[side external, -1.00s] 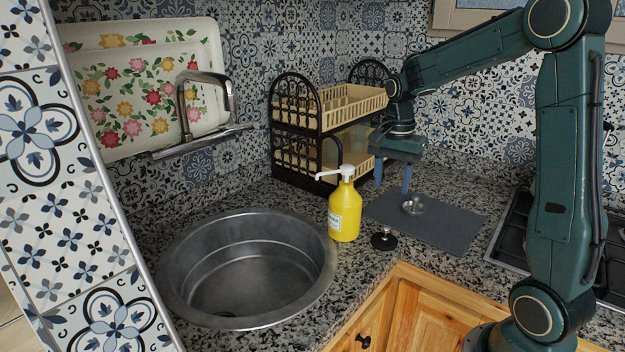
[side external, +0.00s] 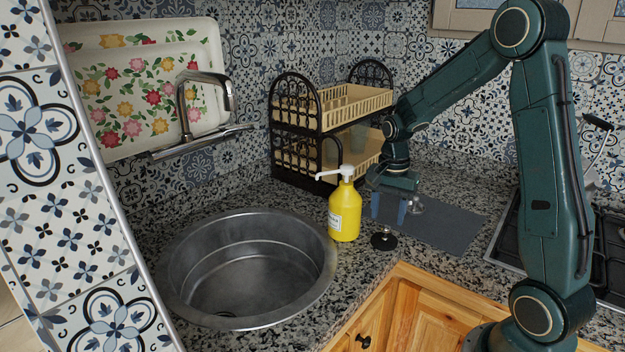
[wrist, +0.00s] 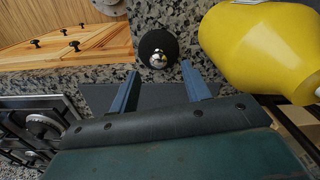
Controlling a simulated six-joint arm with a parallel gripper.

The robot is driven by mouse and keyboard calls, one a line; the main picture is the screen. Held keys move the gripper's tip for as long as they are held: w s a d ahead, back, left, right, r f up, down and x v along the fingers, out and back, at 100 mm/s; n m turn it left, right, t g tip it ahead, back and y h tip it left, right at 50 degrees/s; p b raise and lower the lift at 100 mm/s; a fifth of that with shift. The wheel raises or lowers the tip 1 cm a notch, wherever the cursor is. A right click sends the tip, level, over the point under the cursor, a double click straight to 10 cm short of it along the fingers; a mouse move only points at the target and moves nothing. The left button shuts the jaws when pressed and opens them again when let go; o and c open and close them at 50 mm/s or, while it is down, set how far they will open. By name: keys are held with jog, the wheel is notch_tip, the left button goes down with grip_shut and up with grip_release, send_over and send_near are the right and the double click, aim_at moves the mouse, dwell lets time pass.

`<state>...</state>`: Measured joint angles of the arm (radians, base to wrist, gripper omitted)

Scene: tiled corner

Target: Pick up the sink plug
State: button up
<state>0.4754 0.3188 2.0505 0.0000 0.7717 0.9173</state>
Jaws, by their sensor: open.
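The sink plug (side external: 383,241) is a black disc with a shiny metal knob, lying on the granite counter just right of the yellow bottle. In the wrist view, the plug (wrist: 158,48) shows whole, just past the fingertips and in line with the gap between them. My gripper (side external: 388,213) points down with its blue fingers apart and empty, above and slightly behind the plug. The wrist view also shows the open fingers (wrist: 160,71). I see no contact with the plug.
A yellow pump bottle (side external: 345,212) stands close to the left of the plug. The steel sink (side external: 320,290) is farther left. A dish rack (side external: 300,150) stands at the back; a stove (side external: 510,240) is right.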

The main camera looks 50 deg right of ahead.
aim_at(387, 225)
jog(key=shift+s+f, duration=0.1)
jog(key=shift+f, duration=2.35)
grip_shut()
jog(key=shift+r, duration=0.15)
notch_tip(387, 225, up, 20)
